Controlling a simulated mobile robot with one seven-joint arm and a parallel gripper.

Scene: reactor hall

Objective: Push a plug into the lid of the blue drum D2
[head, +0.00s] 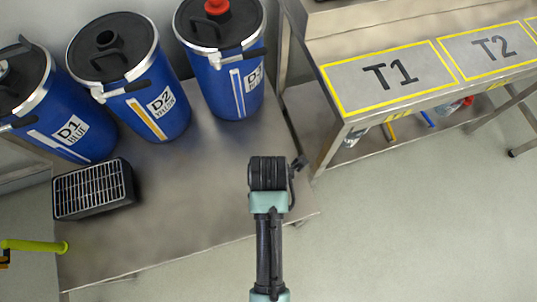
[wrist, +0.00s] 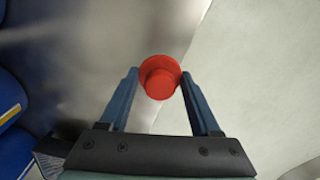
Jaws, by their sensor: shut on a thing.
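The blue drum D2 (head: 142,98) stands on a metal bench in the middle of three drums. Its black lid (head: 117,57) has a dark open bung hole (head: 106,39) with no plug in it. Its label has a yellow stripe beside it. My gripper (wrist: 159,77) is shut on a red plug (wrist: 161,82), held between the two fingertips. In the head view my arm reaches over the bench's right part, away from D2, and the plug cannot be made out there.
Drum D1 (head: 97,144) stands left of D2. A third blue drum (head: 213,82) on the right has a red plug (head: 217,10) in its lid. A black box with a grille (head: 123,183) sits in front. Table T1 (head: 345,73) is at right. The bench (head: 185,215) is clear mid-front.

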